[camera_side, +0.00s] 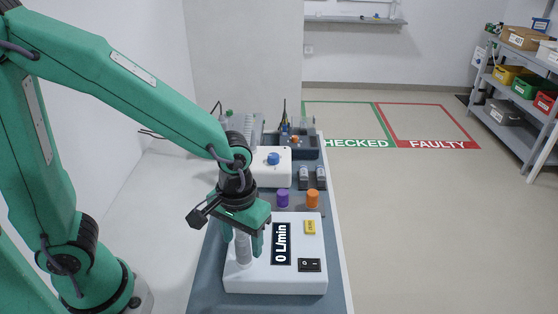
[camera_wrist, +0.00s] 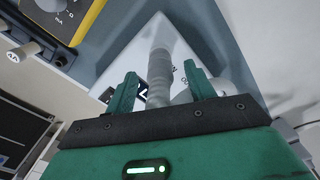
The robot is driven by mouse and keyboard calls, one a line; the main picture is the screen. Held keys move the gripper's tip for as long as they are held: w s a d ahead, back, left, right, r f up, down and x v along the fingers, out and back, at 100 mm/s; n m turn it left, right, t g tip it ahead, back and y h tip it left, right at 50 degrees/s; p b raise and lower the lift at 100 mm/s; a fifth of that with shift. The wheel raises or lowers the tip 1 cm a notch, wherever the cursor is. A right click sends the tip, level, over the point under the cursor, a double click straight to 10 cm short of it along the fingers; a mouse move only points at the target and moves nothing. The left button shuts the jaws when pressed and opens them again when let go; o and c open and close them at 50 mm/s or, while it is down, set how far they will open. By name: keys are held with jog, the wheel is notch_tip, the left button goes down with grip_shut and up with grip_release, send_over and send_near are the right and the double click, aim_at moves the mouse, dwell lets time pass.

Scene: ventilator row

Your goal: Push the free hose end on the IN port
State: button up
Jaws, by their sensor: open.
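The white box (camera_side: 290,278) with a "0 L/min" display (camera_side: 281,244) stands at the front of the bench in the side view. A pale upright cylinder (camera_side: 242,250) stands at its left side, under my gripper (camera_side: 243,243). In the wrist view my gripper (camera_wrist: 161,82) is open, with a grey ribbed hose piece (camera_wrist: 160,72) between the fingers and a visible gap on each side. A rounded pale part (camera_wrist: 182,97) shows beside the hose's lower end. Dark lettering on the white surface is partly hidden, so I cannot read the port's label or tell whether the hose is seated.
A black switch (camera_side: 310,265) and a yellow label (camera_side: 309,227) are on the box. Behind it stand a purple cap (camera_side: 282,198), an orange cap (camera_side: 312,199) and a white unit with a blue knob (camera_side: 273,158). The floor to the right is clear.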

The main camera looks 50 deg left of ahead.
aim_at(239, 235)
jog(key=shift+r, duration=2.7)
jog(key=shift+a+r, duration=0.35)
jog(key=shift+a, duration=0.1)
jog(key=s+a+r+m+t, duration=0.3)
jog(key=a+r, duration=0.5)
jog(key=a, duration=0.3)
jog(key=s+t, duration=0.1)
jog(key=t, duration=0.1)
jog(key=shift+a+t, duration=0.15)
jog(key=shift+t, duration=0.15)
